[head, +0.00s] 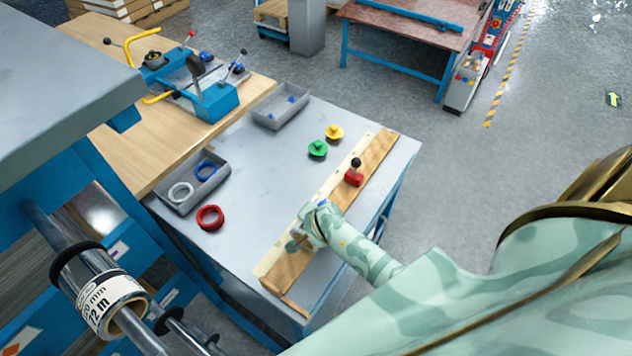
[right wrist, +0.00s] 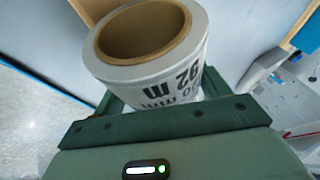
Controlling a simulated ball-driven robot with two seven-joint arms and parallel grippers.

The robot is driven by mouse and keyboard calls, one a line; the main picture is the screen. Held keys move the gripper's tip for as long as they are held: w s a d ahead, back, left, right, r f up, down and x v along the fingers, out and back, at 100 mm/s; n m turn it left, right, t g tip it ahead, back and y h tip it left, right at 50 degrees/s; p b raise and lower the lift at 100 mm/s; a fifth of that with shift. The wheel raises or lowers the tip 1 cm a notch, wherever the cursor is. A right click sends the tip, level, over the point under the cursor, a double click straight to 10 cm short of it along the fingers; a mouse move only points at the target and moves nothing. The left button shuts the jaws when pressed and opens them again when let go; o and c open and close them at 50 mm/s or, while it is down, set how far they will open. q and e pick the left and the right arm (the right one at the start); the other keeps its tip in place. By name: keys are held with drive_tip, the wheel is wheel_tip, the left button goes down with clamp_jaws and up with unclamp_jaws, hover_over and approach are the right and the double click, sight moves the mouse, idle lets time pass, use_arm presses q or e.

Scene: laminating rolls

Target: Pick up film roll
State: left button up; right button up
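A white film roll (right wrist: 140,72) with a brown cardboard core and black print reading 92 m fills the upper middle of the right wrist view. It sits between the green fingers of my right gripper (right wrist: 158,98), which flank it closely. Whether they press on it is unclear. In the head view my right gripper (head: 297,241) is low over the wooden board (head: 288,268) at the table's near end; I cannot make out the roll clearly there. Another film roll (head: 100,300), labelled 72 m, hangs on a metal shaft at lower left. My left gripper is not in view.
The grey table (head: 262,160) holds a red-based black-knobbed tool (head: 354,173), green (head: 317,149) and yellow (head: 334,132) knobs, a red ring (head: 209,217) and two grey trays (head: 188,203) (head: 281,112). The table's middle is clear. A blue machine (head: 208,100) stands on a wooden bench behind.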

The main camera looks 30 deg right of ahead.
drive_tip(key=c, duration=0.6)
drive_tip(key=shift+o, duration=0.2)
